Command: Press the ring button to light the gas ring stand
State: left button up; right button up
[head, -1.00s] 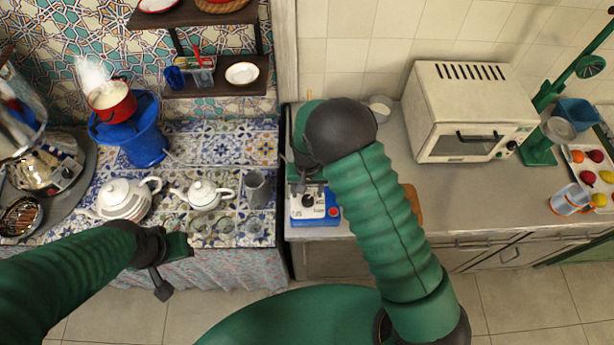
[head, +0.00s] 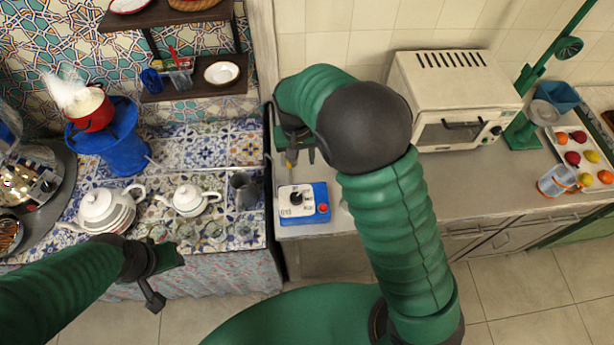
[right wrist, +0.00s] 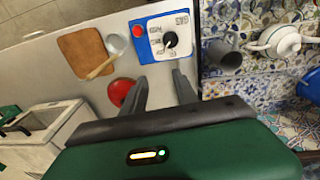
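The control box (head: 287,220) is blue with a white top, a black knob (head: 296,198) and a small red button (head: 322,208) at its front right corner. It sits at the counter's left end and also shows in the right wrist view (right wrist: 142,46). My right gripper (head: 301,158) is just behind the box, apart from it; its two fingers are spread and empty in the wrist view (right wrist: 159,76). A blue stand (head: 122,150) at left carries a steaming red pot (head: 90,108); no flame is visible. My left gripper (head: 167,281) is open and empty at the tiled table's front.
A white teapot (head: 190,199) and a grey jug (head: 243,190) stand on the tiled table, left of the box. A red item (right wrist: 120,92), a brown board (right wrist: 84,52) and a glass (right wrist: 115,43) lie near the box. A white oven (head: 450,95) stands farther right.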

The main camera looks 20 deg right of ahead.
jog(key=w+d+n+t+h+p, duration=0.1)
jog(key=w+d, duration=0.1)
jog(key=d, duration=0.2)
jog(key=w+d+r+n+t+h, duration=0.1)
jog(key=w+d+n, duration=0.1)
jog(key=d, duration=0.2)
jog(key=w+d+r+n+t+h+p, duration=0.1)
jog(key=w+d, duration=0.1)
jog(key=d, duration=0.2)
jog(key=shift+w+r+t+p, duration=0.15)
jog(key=shift+r+t+p, duration=0.05)
jog(key=shift+t+p, duration=0.2)
grip_shut()
jog(key=s+a+f+n+g+y+p, duration=0.1)
jog(key=s+a+f+n+y+p, duration=0.1)
jog(key=s+n, duration=0.4)
jog(key=s+a+f+n+g+y+p, duration=0.2)
jog(key=s+a+n+y, duration=0.1)
jog(key=s+n+y, duration=0.2)
jog(key=s+n, duration=0.2)
jog(key=s, duration=0.1)
jog(key=shift+s+f+n+g+p, duration=0.2)
jog(key=shift+f+n+g+p, duration=0.05)
jog(key=shift+n+g+p, duration=0.05)
